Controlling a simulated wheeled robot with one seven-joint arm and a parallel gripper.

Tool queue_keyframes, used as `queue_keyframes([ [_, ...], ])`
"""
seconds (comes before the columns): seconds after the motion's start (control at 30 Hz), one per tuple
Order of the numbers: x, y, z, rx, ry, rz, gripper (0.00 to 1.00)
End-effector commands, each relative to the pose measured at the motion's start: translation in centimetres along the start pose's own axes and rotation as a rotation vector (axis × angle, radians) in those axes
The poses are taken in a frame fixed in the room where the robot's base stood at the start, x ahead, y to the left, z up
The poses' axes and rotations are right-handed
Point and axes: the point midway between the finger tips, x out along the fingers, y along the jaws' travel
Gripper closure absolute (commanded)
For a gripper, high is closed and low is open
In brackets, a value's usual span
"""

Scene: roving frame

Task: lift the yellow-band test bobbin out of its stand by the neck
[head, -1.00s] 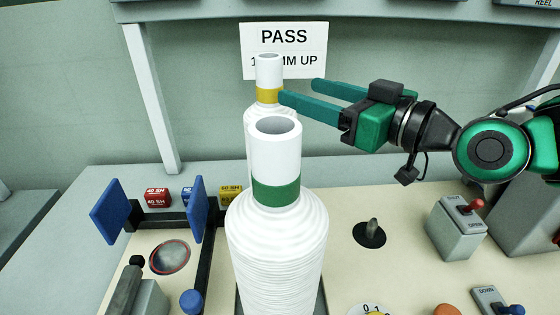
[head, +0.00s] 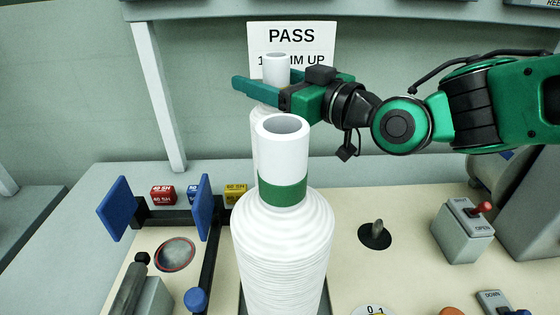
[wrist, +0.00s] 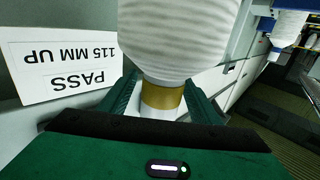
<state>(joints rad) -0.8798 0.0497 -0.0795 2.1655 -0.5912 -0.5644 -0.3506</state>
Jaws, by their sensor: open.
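The yellow-band bobbin is white and stands upright behind a green-band bobbin (head: 283,240) in the head view. The top of the yellow-band bobbin (head: 276,68) shows above my gripper (head: 256,90), whose fingers cover its band there. In the wrist view the yellow band (wrist: 162,96) and neck sit between my two open fingers (wrist: 160,95), one on each side. The wound body of the yellow-band bobbin (wrist: 175,40) fills the top middle of that view. I cannot tell whether either finger touches the neck. The stand under it is hidden by the green-band bobbin.
The green-band bobbin stands close in front. A PASS sign (head: 293,38) hangs behind; it reads 115 MM UP in the wrist view (wrist: 65,65). Blue paddles (head: 118,208) stand at left, with small red (head: 163,195) and yellow (head: 235,193) blocks nearby. A switch box (head: 462,230) is at right.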

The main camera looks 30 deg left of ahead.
Motion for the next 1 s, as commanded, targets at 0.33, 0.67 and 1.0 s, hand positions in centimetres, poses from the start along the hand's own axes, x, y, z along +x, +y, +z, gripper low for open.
queue_keyframes([
  [0.33, 0.82, 0.01, 0.03, 0.001, -0.001, 0.001, 0.43],
  [0.67, 0.79, 0.01, 0.04, 0.000, -0.001, 0.001, 1.00],
  [1.0, 0.78, 0.01, -0.68, -0.001, 0.004, 0.000, 1.00],
])
